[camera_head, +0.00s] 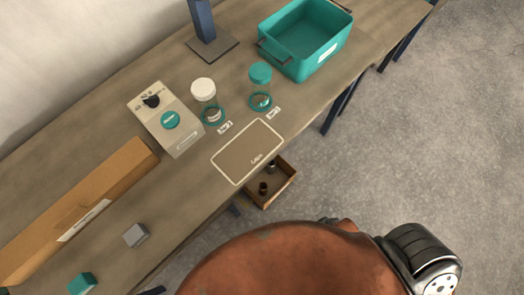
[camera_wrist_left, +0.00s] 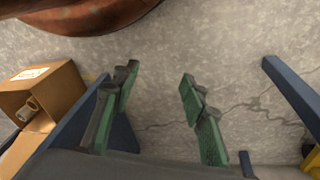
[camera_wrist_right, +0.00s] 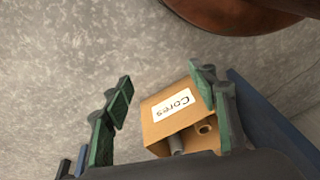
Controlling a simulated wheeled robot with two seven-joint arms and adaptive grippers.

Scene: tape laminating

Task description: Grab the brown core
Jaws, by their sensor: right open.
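The brown core (camera_head: 264,188) stands in a cardboard box (camera_head: 283,190) below the table's front edge, beside a grey core (camera_head: 272,167). In the right wrist view the brown core (camera_wrist_right: 205,129) and grey core (camera_wrist_right: 176,145) show inside the box, which is labelled "Cores" (camera_wrist_right: 176,104). My right gripper (camera_wrist_right: 160,78) is open and empty, with the box beyond its fingers, toward the right one. My left gripper (camera_wrist_left: 160,73) is open and empty over the floor. The box (camera_wrist_left: 62,85) is at the left of its view, with one core (camera_wrist_left: 27,109) partly visible.
The table (camera_head: 170,215) carries a lined mat (camera_head: 240,155), two jars, a teal bin (camera_head: 300,55), a control box (camera_head: 160,120), a long cardboard box (camera_head: 90,205) and small grey and teal blocks. A blue table leg (camera_wrist_right: 275,125) stands near the core box.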

